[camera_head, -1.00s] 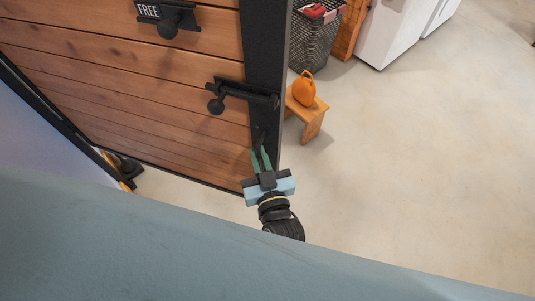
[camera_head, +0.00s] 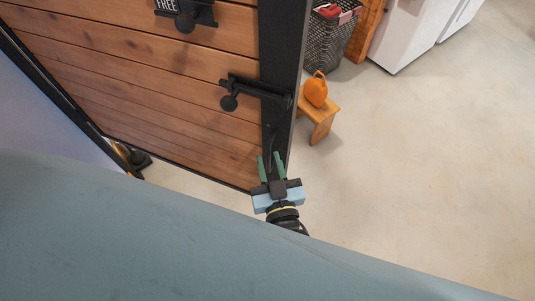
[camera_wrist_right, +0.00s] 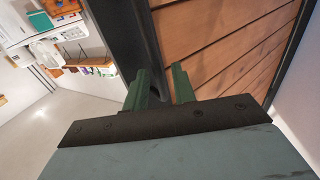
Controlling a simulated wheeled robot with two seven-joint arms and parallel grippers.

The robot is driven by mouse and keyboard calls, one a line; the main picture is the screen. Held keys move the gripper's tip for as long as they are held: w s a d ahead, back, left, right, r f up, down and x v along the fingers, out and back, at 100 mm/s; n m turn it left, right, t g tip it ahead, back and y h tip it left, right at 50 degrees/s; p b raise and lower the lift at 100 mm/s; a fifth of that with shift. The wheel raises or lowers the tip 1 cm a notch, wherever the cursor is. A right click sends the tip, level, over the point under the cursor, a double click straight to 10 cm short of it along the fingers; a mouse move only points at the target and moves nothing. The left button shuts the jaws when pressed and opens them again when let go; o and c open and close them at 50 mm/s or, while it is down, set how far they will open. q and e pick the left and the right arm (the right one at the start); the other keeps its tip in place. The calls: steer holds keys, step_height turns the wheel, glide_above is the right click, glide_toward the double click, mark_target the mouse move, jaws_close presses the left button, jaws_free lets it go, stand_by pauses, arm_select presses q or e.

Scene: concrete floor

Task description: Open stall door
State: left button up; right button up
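The stall door (camera_head: 190,90) is of brown wood planks in a black metal frame. It stands ajar, with floor showing past its free edge. A black sliding bolt (camera_head: 252,90) with a round knob is on it. A slim black handle (camera_head: 269,140) sits lower on the frame's upright. My right gripper (camera_head: 271,158) is at the lower end of this handle, its green fingers spread to either side. In the right wrist view, the fingers (camera_wrist_right: 161,75) are apart in front of the black upright; contact with the handle cannot be told. My left gripper is not in view.
A wooden stool (camera_head: 320,120) with an orange jug (camera_head: 315,90) stands beyond the door's free edge. A dark basket (camera_head: 327,42) and white appliances (camera_head: 402,35) are behind it. The concrete floor (camera_head: 430,150) at the right is clear.

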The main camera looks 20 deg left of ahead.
steer(key=v, duration=1.1)
